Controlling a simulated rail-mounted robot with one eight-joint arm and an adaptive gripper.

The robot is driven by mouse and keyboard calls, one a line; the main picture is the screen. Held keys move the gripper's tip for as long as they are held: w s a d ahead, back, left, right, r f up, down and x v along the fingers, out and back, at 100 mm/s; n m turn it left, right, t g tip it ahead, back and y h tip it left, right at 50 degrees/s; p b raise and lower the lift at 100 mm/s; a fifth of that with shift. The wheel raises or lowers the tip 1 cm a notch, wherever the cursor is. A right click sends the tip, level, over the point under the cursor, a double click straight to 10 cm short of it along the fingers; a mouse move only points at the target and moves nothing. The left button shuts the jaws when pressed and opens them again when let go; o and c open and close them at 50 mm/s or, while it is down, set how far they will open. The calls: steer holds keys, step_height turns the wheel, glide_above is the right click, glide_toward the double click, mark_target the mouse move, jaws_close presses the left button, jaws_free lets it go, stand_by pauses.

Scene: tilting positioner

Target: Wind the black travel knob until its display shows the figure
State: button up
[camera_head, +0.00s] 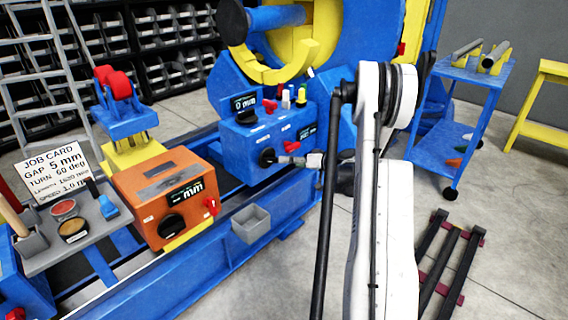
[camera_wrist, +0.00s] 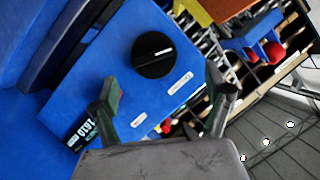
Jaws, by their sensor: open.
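A round black knob (camera_head: 266,157) is on the front of a blue control box (camera_head: 247,140). In the wrist view this knob (camera_wrist: 153,54) shows a white pointer line, with its label too small to read. My gripper (camera_head: 286,160) is just right of it, open and empty. In the wrist view the fingers (camera_wrist: 163,90) are spread, with the knob ahead between them; I cannot tell whether they touch it.
A job card (camera_head: 52,172) reads GAP 5 mm and TURN 60 deg. A blue cart (camera_head: 458,110) stands at right.

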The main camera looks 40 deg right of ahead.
mark_target(273, 162)
steer(key=shift+s+f, duration=0.1)
stand_by(0.3)
step_height(273, 162, down, 4)
steer(key=s+r+t+h+p, duration=0.1)
steer(key=s+t+h+p, duration=0.1)
steer(key=t+h, duration=0.15)
steer(key=shift+t+y, duration=0.25)
steer(key=shift+t, duration=0.1)
steer(key=w, duration=0.4)
steer(key=w+b, duration=0.1)
steer(key=w, duration=0.3)
steer(key=w+a+b, duration=0.1)
steer(key=w, duration=0.4)
steer(key=shift+f, duration=0.3)
steer(key=c, duration=0.9)
steer(key=shift+a+m, duration=0.1)
steer(key=shift+m, duration=1)
steer(key=o, duration=0.9)
steer(key=shift+a, duration=0.1)
